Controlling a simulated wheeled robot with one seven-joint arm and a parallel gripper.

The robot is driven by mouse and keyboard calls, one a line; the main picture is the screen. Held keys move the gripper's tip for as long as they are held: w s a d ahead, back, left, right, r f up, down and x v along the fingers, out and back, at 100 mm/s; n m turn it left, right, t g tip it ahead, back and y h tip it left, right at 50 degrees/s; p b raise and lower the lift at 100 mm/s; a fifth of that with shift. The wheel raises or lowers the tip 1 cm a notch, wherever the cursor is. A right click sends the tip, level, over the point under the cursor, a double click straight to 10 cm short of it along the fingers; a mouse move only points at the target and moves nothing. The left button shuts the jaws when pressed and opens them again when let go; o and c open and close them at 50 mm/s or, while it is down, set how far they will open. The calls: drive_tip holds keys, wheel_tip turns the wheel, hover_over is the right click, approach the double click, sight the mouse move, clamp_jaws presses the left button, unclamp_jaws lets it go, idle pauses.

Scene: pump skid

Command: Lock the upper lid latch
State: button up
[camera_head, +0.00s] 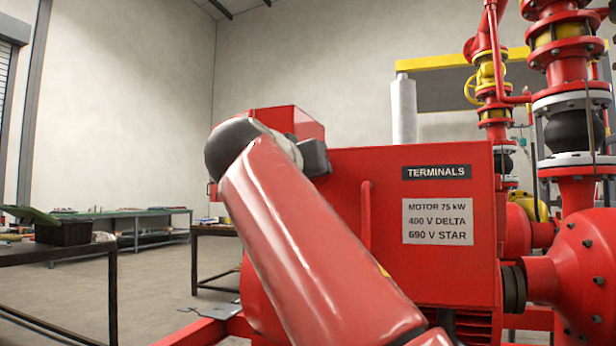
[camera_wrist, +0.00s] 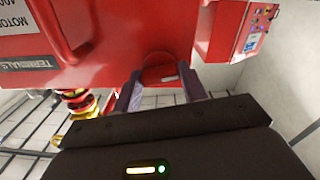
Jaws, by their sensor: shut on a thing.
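The red terminal box lid (camera_head: 440,260) is in front of me, marked TERMINALS, with a motor plate and a vertical red handle (camera_head: 367,220). It looks closed. The gripper is shut on this latch. In the head view my arm hides the latch and the fingers. I cannot tell whether the latch is locked.
A smaller red box (camera_wrist: 222,32) with coloured parts on one face stands beside the lid in the wrist view. Red pipes (camera_head: 578,190) and a pump casing (camera_head: 585,255) stand at the right. Workbenches (camera_head: 60,257) stand at the left, with open floor between.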

drive_tip(key=shift+m, duration=1.2)
drive_tip(key=shift+b, duration=0.3)
drive_tip(key=o, duration=1)
drive_tip(key=b+v, duration=0.1)
drive_tip(key=v, duration=0.6)
drive_tip(key=shift+s+a, duration=0.15)
drive_tip(key=shift+s, duration=0.2)
drive_tip(key=shift+s, duration=0.1)
